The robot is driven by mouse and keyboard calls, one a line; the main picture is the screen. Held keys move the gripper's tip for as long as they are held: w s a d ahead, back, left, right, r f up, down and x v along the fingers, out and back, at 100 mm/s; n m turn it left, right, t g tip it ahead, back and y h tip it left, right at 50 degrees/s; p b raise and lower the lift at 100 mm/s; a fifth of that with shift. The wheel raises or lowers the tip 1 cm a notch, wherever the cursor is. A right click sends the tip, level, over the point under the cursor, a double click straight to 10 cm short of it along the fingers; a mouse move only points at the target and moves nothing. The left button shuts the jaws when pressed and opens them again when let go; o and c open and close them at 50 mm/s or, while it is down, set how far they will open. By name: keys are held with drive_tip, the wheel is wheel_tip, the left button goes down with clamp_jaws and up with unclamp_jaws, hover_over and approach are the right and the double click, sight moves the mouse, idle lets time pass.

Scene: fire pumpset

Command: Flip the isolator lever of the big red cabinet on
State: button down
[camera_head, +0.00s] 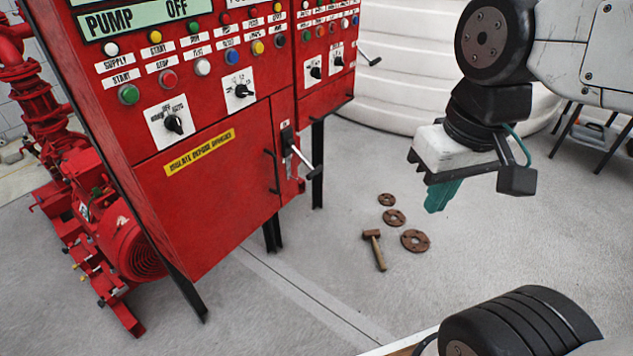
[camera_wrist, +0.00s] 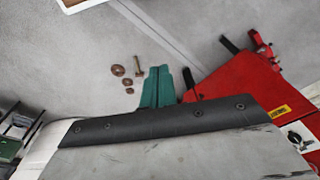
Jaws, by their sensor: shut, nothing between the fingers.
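The big red cabinet (camera_head: 215,190) stands at the left in the head view, its display reading "PUMP OFF". Its isolator lever (camera_head: 302,158) is at the right edge of the front, a metal arm with a dark knob, slanting down and outward from a plate. My gripper (camera_head: 441,197) has teal fingers, shut and empty, pointing down in the air to the right of the lever and well apart from it. In the wrist view the fingers (camera_wrist: 157,86) are together, and the red cabinet (camera_wrist: 245,82) is at the right. I cannot make out the lever there for sure.
A second red cabinet (camera_head: 325,45) with its own lever (camera_head: 369,54) stands behind. A hammer (camera_head: 374,248) and rusty flanges (camera_head: 415,240) lie on the floor below my gripper. A white ribbed tank (camera_head: 400,85) is at the back. The floor between cabinet and gripper is open.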

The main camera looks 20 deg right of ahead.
drive_tip(key=w+a+f+m+g+y, duration=0.1)
drive_tip(key=w+a+f+m+y, duration=0.3)
drive_tip(key=w, duration=0.5)
drive_tip(key=w+a+f+m+g+y, duration=0.2)
drive_tip(key=w+a+m+y, duration=0.2)
drive_tip(key=w+a+y, duration=0.4)
drive_tip(key=m+t+h, duration=0.3)
drive_tip(key=m+t, duration=1.2)
drive_tip(key=m, duration=0.6)
approach(305, 162)
drive_tip(key=s+d+f, duration=0.3)
drive_tip(key=f, duration=0.6)
drive_tip(key=shift+s+d+f, duration=0.2)
drive_tip(key=shift+s+f, duration=0.05)
drive_tip(key=shift+s, duration=0.05)
drive_tip(key=w+a+r, duration=0.2)
drive_tip(key=w+a, duration=0.3)
drive_tip(key=w, duration=0.2)
drive_tip(key=shift+w+a+r, duration=0.2)
drive_tip(key=shift+r, duration=0.1)
